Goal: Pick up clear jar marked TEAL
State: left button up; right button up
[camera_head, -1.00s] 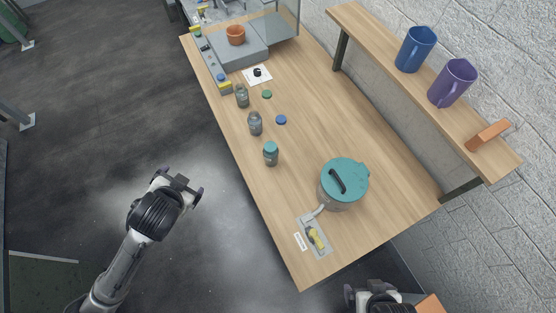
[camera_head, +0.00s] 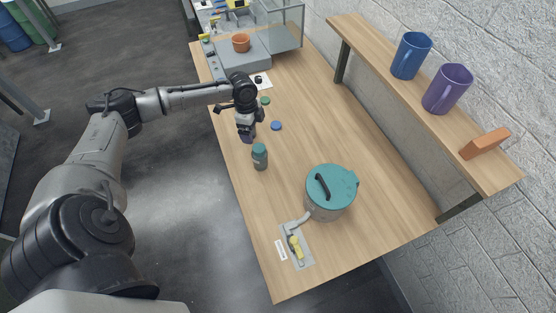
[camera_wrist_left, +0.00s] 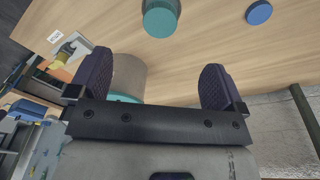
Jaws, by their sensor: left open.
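A small clear, greyish jar (camera_head: 260,163) with a teal lid stands upright near the table's left edge. In the left wrist view its teal lid (camera_wrist_left: 160,16) shows at the top, ahead of the fingers. Any lettering on it is too small to read. My left gripper (camera_head: 247,138) is over the table, just behind the jar in the head view and apart from it. In the left wrist view the gripper's (camera_wrist_left: 155,76) two dark fingers stand wide apart with no jar between them. The arm hides the spots where two other jars stood. My right gripper is out of view.
A blue lid (camera_head: 276,126) and a green lid (camera_head: 265,101) lie on the table (camera_head: 335,130). A large pot with a teal top (camera_head: 331,188) stands nearer the front, beside a plate with a yellow handle (camera_head: 296,247). A shelf (camera_head: 380,62) holds mugs along the wall.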

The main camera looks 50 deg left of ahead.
aim_at(258, 147)
pick_arm(q)
jog(key=f, duration=0.2)
jog(key=f+m, duration=0.1)
jog(key=f, duration=0.2)
jog(key=d+f+m, duration=0.1)
jog(key=f, duration=0.2)
jog(key=shift+w+d+f, duration=0.1)
jog(key=shift+w+f, duration=0.1)
jog(key=shift+w, duration=0.1)
jog(key=shift+d+f+p, duration=0.15)
jog(key=shift+f+p, duration=0.15)
jog(key=shift+f, duration=1.05)
jog(key=shift+d+f+p, duration=0.15)
jog(key=shift+f+p, duration=0.15)
jog(key=shift+f, duration=1)
jog(key=c, duration=1.2)
